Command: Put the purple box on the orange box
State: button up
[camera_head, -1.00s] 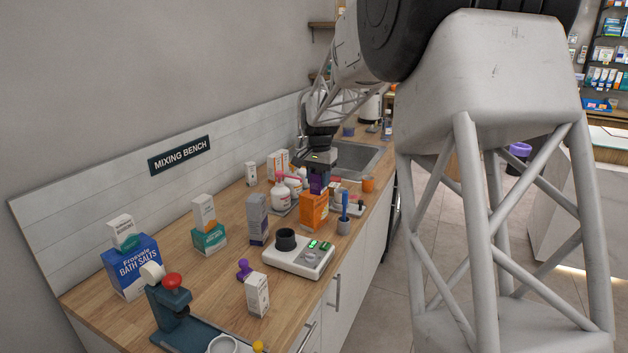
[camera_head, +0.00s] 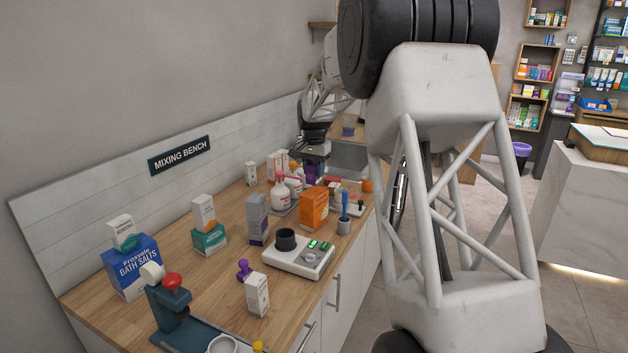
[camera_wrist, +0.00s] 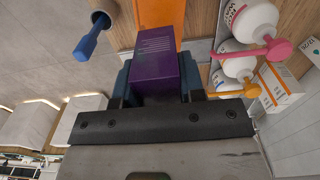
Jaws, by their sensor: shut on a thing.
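The purple box (camera_wrist: 155,70) is held between the two fingers of my gripper (camera_wrist: 156,88) in the wrist view. In the head view, the purple box (camera_head: 313,168) shows only as a small patch under my gripper (camera_head: 314,158). The orange box (camera_head: 314,209) stands upright on the wooden counter, nearer the camera than my gripper. Its top is clear in the head view. Part of the orange box (camera_wrist: 159,13) shows beyond the purple box in the wrist view, and the gap between them is hard to judge.
White bottles with pink and orange nozzles (camera_wrist: 238,65) stand close beside my gripper. A cup with a blue-handled tool (camera_head: 344,222) stands right of the orange box. A white scale (camera_head: 299,256) and a grey box (camera_head: 257,219) stand nearby on the counter.

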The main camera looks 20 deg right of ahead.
aim_at(314, 179)
jog(key=shift+f, duration=0.1)
jog(key=shift+f, duration=1.65)
jog(key=shift+f, duration=0.1)
jog(key=o, duration=0.9)
notch_tip(314, 179, up, 12)
jog(key=shift+r, duration=0.15)
jog(key=shift+s+a, duration=0.1)
